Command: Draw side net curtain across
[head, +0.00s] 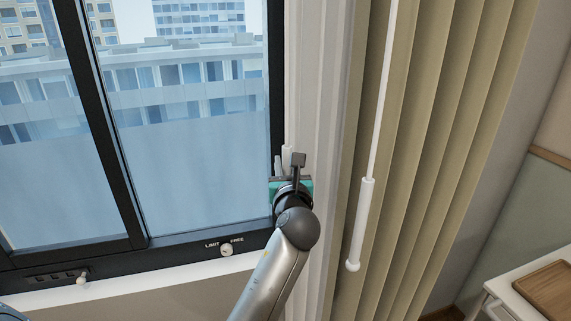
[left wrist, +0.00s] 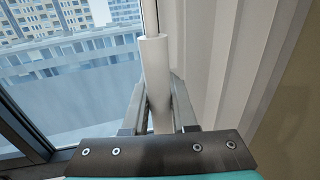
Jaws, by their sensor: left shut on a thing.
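The white net curtain (head: 325,90) hangs bunched in narrow pleats at the right side of the window. It also shows in the left wrist view (left wrist: 215,60), to the right of my gripper. My left gripper (head: 287,168) is at the net curtain's left edge, in front of the window frame. In the left wrist view its fingers (left wrist: 158,105) are shut on a white wand handle (left wrist: 154,70), which stands upright between them. In the head view the handle is mostly hidden behind the gripper. My right gripper is not in view.
A beige curtain (head: 440,130) hangs to the right, with its own white wand (head: 361,225) in front. The dark-framed window (head: 190,120) fills the left, with a small knob (head: 227,250) on its lower frame. A white table (head: 505,292) bearing a wooden board (head: 550,288) stands at bottom right.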

